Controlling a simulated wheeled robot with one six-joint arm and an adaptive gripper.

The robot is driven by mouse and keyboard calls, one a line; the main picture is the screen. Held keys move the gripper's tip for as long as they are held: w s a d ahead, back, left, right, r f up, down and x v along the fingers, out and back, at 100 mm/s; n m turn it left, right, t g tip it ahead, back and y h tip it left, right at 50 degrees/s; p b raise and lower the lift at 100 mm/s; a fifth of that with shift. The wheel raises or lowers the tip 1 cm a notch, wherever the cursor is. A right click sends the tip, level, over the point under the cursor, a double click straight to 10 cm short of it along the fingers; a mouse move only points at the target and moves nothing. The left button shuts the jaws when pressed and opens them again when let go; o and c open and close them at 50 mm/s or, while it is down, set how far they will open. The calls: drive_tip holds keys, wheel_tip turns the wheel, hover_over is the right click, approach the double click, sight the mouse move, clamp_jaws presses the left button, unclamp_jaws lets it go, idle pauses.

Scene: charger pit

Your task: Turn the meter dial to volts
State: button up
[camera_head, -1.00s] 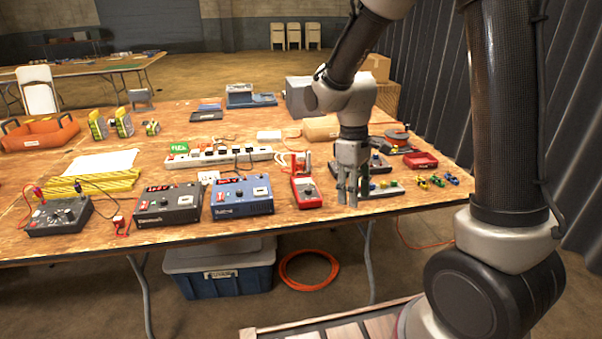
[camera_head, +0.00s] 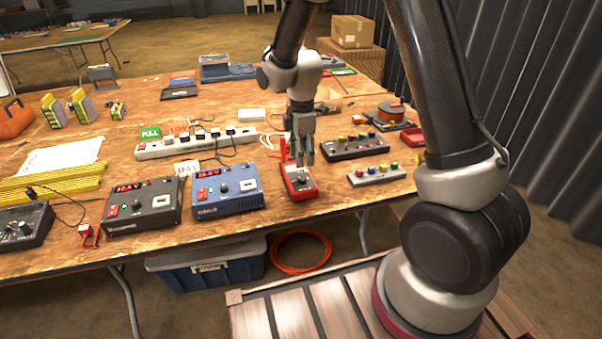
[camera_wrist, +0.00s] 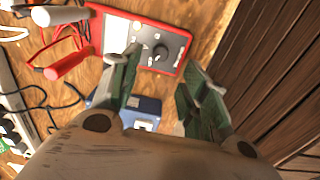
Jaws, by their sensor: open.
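The red meter (camera_head: 298,184) lies on the wooden table near its front edge. In the wrist view the meter (camera_wrist: 183,62) shows its red rim, pale face and round dark dial (camera_wrist: 165,46). The dial's pointer direction is too small to read for sure. My gripper (camera_head: 305,160) is above the meter, fingers pointing down. In the wrist view my gripper (camera_wrist: 168,75) is open, with its two fingers apart and nothing between them but the meter below. Red and white probes (camera_wrist: 72,62) lie beside the meter.
A blue power supply (camera_head: 228,192) and a dark one (camera_head: 143,206) stand left of the meter. Boards with coloured knobs (camera_head: 376,173) lie to its right. A white power strip (camera_head: 195,144) lies behind. Cables run near the meter.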

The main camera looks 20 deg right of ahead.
sight(302, 178)
wheel_tip(302, 178, down, 8)
drive_tip(key=shift+r, duration=0.15)
idle(0.3)
clamp_jaws()
